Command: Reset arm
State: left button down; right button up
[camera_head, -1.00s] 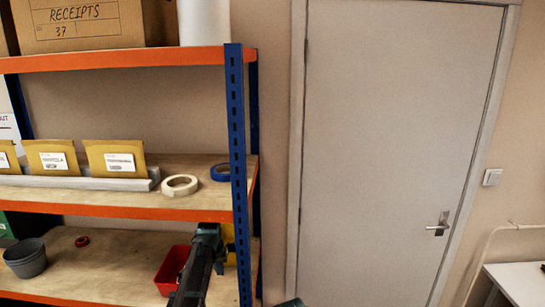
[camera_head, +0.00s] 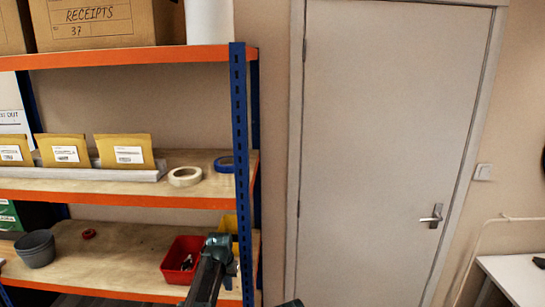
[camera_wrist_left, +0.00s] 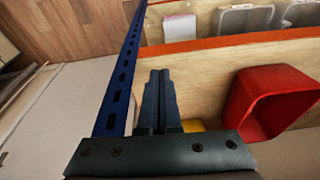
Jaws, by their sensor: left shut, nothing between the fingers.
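My left arm (camera_head: 208,272) rises from the bottom of the head view, in front of the lower shelf, with its dark end beside the red bin. In the left wrist view my left gripper (camera_wrist_left: 160,76) points ahead with its two dark fingers together and nothing between them. The blue upright post (camera_wrist_left: 118,80) is close on its left and the red bin (camera_wrist_left: 275,100) is on its right.
The shelf rack with its blue post (camera_head: 240,150) holds envelopes (camera_head: 124,151), tape rolls (camera_head: 185,177), a grey pot (camera_head: 35,249) and a red bin (camera_head: 181,259). A closed door (camera_head: 380,140) is to the right. A white table (camera_head: 515,280) stands at the far right.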

pick_arm(q)
jog(key=s+d+f+m+g+b, duration=0.1)
jog(key=s+d, duration=0.2)
jog(key=s, duration=0.7)
jog(key=s+d+f+m+g+y+b, duration=0.1)
jog(key=s+d+f, duration=0.1)
jog(key=s, duration=0.8)
jog(key=s+d+f+g+b, duration=0.1)
jog(key=s+d, duration=0.3)
jog(key=s, duration=0.5)
jog(key=shift+s+f+m+b, duration=0.35)
jog(key=shift+s+m+b, duration=0.05)
jog(key=shift+b, duration=0.05)
